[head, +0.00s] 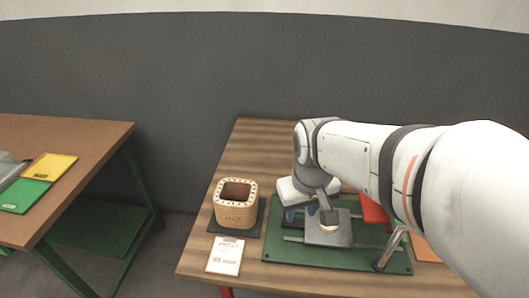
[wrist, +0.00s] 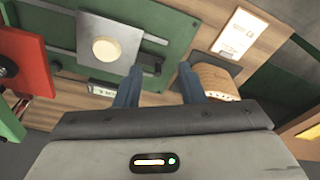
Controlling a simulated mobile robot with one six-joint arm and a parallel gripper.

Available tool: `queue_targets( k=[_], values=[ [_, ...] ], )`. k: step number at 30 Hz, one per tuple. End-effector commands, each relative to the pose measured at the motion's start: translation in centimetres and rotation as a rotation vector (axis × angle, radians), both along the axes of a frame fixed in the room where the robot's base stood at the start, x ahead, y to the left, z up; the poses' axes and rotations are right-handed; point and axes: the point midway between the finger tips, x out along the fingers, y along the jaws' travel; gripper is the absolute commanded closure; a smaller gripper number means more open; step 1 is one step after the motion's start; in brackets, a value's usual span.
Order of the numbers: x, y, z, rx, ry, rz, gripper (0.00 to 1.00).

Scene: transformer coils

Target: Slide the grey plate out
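The grey plate (head: 318,236) lies on a green board (head: 280,253) on the right-hand table, with a round cream disc (head: 329,227) on it. My gripper (head: 301,212) hovers over the plate's far left side in the head view. Its blue fingers (wrist: 159,86) are apart, with nothing visible between them. The fingers and arm hide part of the plate's far edge.
A wooden coil box (head: 236,210) stands on a dark mat (head: 214,225) left of the board, with a white card (head: 225,257) in front. A red block (head: 375,212) and a metal cylinder (head: 388,252) are on the right. Another table (head: 85,138) stands left across a gap.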

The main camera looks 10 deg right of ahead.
Motion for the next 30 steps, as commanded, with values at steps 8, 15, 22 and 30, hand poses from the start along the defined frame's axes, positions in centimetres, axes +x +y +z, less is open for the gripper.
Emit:
queue_targets(
  k=[8,15,22,30],
  values=[
    [7.2,-0.2,-3.8,-0.026,0.120,0.229,0.64],
    [10.0,-0.2,-6.2,-0.029,0.163,0.333,0.64],
    [10.1,-0.2,-8.9,-0.029,0.170,0.344,0.64],
    [10.1,-0.3,-12.9,-0.029,0.169,0.342,0.64]
  ],
)
